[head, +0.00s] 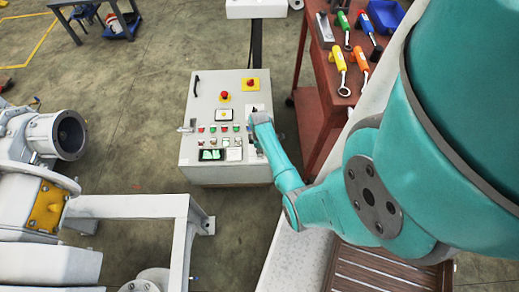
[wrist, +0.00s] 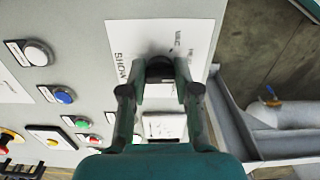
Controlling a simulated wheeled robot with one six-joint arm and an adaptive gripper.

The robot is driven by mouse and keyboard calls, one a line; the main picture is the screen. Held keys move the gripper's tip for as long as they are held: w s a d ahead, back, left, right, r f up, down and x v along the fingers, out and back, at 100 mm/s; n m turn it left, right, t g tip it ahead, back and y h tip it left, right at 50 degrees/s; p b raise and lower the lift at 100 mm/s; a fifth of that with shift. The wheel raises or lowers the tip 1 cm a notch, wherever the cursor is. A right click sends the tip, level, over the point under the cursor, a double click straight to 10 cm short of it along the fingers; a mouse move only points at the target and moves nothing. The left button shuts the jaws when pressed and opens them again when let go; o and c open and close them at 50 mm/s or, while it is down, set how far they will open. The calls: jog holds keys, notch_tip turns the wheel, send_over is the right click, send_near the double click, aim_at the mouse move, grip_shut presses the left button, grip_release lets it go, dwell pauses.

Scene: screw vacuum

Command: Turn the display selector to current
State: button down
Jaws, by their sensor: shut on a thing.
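The display selector (wrist: 159,66) is a dark knob on a white label in the wrist view. The label (wrist: 185,36) carries the words "SHOW" and "VAC", seen tilted; other lettering is partly cut off or hidden. My gripper (wrist: 160,75) has its two fingers on either side of the knob and is shut on it. The knob's pointer direction is hidden. In the head view the selector and fingertips are hidden behind my arm at the right side of the grey control cabinet (head: 190,164).
The cabinet face holds a red emergency button (head: 224,95), several coloured buttons and a green display (head: 211,155). A blue button (wrist: 64,96) and a white one (wrist: 38,54) lie left of my fingers. A red tool cart (head: 314,102) stands close on the right.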

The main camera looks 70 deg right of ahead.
jog(key=shift+m, duration=2.1)
jog(key=c, duration=0.8)
grip_release()
jog(key=shift+c, duration=0.2)
notch_tip(320, 180, up, 12)
jog(key=shift+a+f, duration=0.1)
